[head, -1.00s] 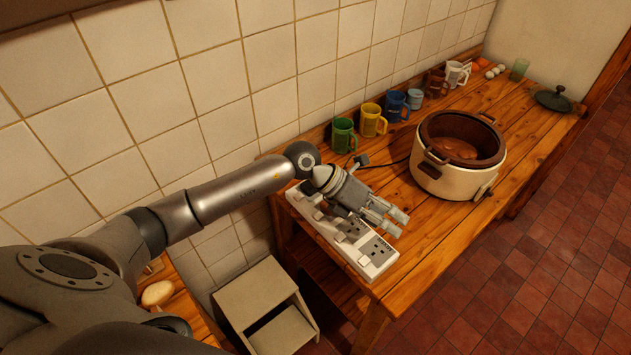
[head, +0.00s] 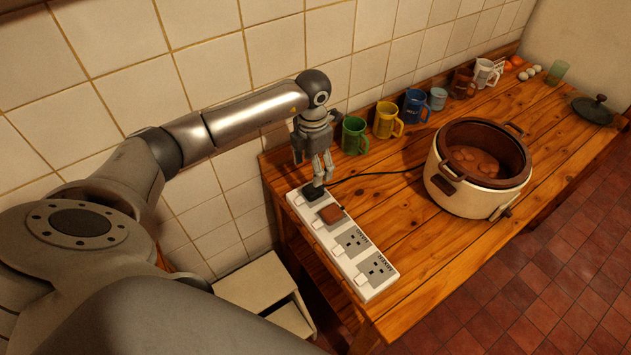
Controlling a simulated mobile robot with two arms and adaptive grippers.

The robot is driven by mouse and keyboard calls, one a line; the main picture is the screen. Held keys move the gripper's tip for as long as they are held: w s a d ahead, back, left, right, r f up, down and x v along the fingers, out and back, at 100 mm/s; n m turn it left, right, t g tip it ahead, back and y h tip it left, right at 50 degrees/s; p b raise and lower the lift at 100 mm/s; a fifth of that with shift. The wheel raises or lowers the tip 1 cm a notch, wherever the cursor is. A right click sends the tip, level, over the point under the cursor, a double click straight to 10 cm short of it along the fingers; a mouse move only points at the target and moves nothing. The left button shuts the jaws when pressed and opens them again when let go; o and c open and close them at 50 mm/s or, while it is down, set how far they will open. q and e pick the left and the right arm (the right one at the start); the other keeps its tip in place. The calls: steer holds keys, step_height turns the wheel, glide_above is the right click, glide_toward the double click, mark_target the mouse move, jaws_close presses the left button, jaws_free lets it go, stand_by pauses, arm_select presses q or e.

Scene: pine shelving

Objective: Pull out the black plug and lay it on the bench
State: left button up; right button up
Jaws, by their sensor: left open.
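The black plug (head: 314,193) sits in the far-end socket of the white power strip (head: 362,285) on the wooden bench (head: 425,247). A black cord runs from it toward the rice cooker. My left gripper (head: 322,180) points down directly over the plug, with its fingers open and their tips close to the plug's top. I cannot tell whether the tips touch it. The fingers partly hide the plug. My right gripper is not in view.
A brown plug-like block (head: 331,214) fills the neighbouring socket; the two nearer sockets are empty. The cream rice cooker (head: 465,190) stands to the right. A green mug (head: 354,136) and other mugs line the wall. Bench between strip and cooker is clear.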

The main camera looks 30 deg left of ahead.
mark_target(314, 188)
arm_select(q)
steer(key=shift+w+f+b, duration=0.1)
steer(key=shift+f+b, duration=0.5)
steer(key=shift+f, duration=0.35)
step_height(314, 188, down, 6)
steer(key=b, duration=0.4)
steer(key=shift+r, duration=0.1)
steer(key=shift+f+b, duration=0.7)
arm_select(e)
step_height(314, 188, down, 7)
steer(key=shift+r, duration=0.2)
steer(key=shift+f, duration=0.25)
arm_select(q)
steer(key=c, duration=1.4)
steer(key=shift+r, duration=0.1)
steer(key=shift+c, duration=0.2)
